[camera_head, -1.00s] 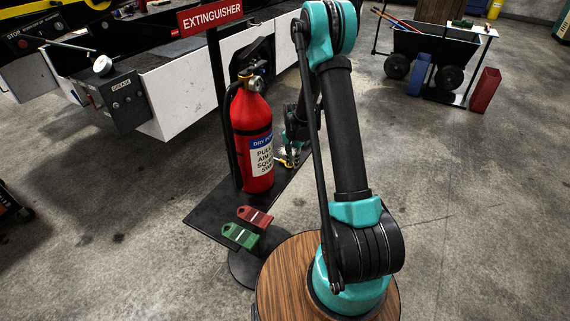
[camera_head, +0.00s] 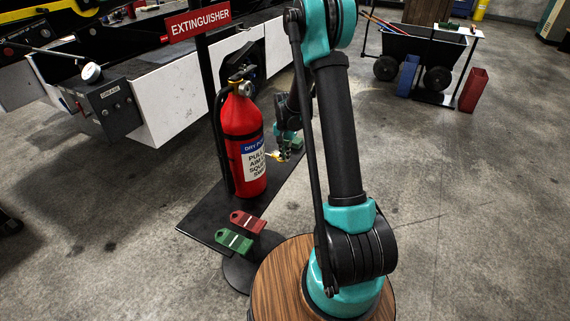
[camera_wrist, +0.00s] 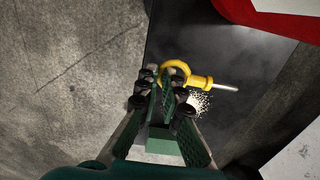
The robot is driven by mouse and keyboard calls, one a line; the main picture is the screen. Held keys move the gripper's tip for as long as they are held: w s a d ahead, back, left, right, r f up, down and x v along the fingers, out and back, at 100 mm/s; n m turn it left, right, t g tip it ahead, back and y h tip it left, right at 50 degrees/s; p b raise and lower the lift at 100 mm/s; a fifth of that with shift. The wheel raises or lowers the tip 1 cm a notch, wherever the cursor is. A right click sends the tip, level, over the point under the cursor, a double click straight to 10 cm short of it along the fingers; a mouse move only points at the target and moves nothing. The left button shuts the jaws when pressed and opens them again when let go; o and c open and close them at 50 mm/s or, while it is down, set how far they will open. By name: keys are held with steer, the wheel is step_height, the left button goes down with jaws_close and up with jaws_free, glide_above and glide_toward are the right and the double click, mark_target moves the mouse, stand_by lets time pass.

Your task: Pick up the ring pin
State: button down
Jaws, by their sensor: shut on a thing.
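The ring pin (camera_wrist: 201,82) has a yellow ring and collar and a thin metal shaft pointing right in the wrist view. My gripper (camera_wrist: 163,84) is shut on the yellow ring, with the collar and shaft sticking out beside the fingers. In the head view the ring pin (camera_head: 276,156) is a small yellow spot by my gripper (camera_head: 287,152), just right of the fire extinguisher (camera_head: 240,125). The pin is over the dark stand plate; its exact height above it is hard to tell. Part of the ring is hidden by the fingers.
The red extinguisher stands upright close to the left of my gripper, beside the sign post. A red tag (camera_head: 248,221) and a green tag (camera_head: 234,241) lie on the near end of the plate (camera_head: 205,226). Open floor lies to the right.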

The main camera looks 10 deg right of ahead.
step_height(320, 180, up, 14)
steer(key=shift+r, duration=0.2)
steer(key=c, duration=2.3)
jaws_free()
steer(key=o, duration=1.8)
steer(key=shift+o, duration=0.2)
